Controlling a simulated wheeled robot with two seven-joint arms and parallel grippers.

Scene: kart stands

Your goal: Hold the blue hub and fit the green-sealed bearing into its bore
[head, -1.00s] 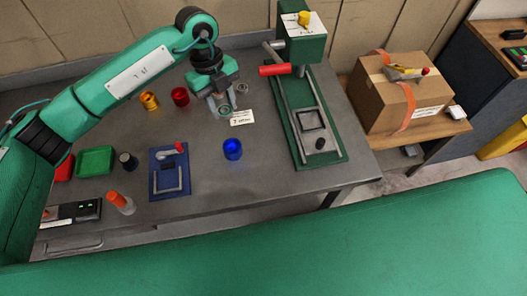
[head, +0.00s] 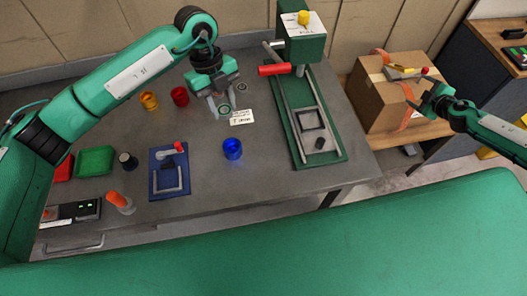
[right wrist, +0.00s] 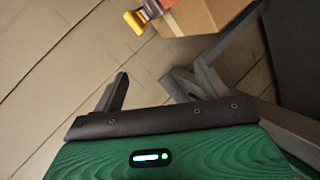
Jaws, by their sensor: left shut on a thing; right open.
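The blue hub (head: 233,149) stands on the grey bench, left of the green press, with nothing holding it. My left gripper (head: 221,110) is above the bench, up and left of the hub, shut on a small ring with a greenish face, which looks like the green-sealed bearing (head: 225,108). The fingers partly hide it. My right gripper (head: 412,98) is open and empty in front of the cardboard box at the right; its open fingers also show in the right wrist view (right wrist: 162,86). The hub's bore is hard to make out.
A second ring (head: 241,86) lies near a white label card (head: 242,118). A blue fixture (head: 169,186) is left of the hub; the green press (head: 330,150) stands right. The cardboard box (head: 385,110) is beyond it.

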